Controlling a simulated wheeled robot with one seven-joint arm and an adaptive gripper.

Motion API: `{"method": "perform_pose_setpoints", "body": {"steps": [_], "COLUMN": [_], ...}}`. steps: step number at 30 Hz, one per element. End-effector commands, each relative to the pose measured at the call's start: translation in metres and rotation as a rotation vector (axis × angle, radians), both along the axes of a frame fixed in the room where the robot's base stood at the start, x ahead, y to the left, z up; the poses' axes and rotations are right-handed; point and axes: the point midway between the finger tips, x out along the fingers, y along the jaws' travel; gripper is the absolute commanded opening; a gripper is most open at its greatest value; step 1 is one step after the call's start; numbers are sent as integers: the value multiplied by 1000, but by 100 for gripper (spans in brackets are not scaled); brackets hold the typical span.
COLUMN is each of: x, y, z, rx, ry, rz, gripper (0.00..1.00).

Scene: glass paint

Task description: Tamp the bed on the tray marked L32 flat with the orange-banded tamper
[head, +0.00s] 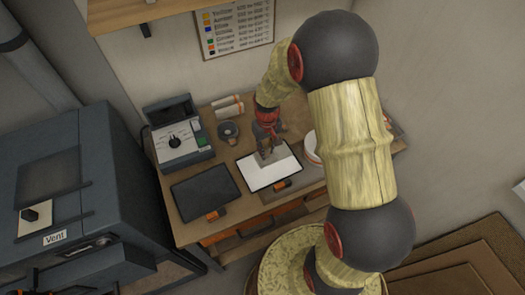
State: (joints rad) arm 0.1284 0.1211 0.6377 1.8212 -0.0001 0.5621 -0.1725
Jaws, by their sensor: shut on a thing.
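A tray with a white bed (286,172) and a dark rim lies on the table, with a small orange and black tag at its front edge. Any marking on the tag is too small to read. My gripper (267,139) is over the back of this tray, pointing down and shut on a greyish block-like tool, likely the tamper (269,156). The tool's lower end is at or just above the white bed; I cannot tell if it touches. No orange band can be made out on it. A second, dark tray (205,192) with an orange tag lies to the left.
A grey control box (182,138) stands at the back left of the table (188,232). Pale rolls (228,106) and a dark round item (228,131) sit behind the trays. A white round thing (312,147) is partly hidden by my arm. A large kiln-like cabinet (66,185) stands left.

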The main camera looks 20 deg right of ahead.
Motion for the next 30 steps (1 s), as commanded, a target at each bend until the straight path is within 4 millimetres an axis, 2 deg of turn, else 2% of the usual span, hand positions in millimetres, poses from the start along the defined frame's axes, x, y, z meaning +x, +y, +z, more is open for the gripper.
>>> {"method": "perform_pose_setpoints", "body": {"steps": [8,19,30], "x": [0,0,0], "y": [0,0,0], "z": [0,-16,-16], "rx": [0,0,0], "ry": [-1,0,-1], "rz": [0,0,0], "gripper": [0,0,0]}}
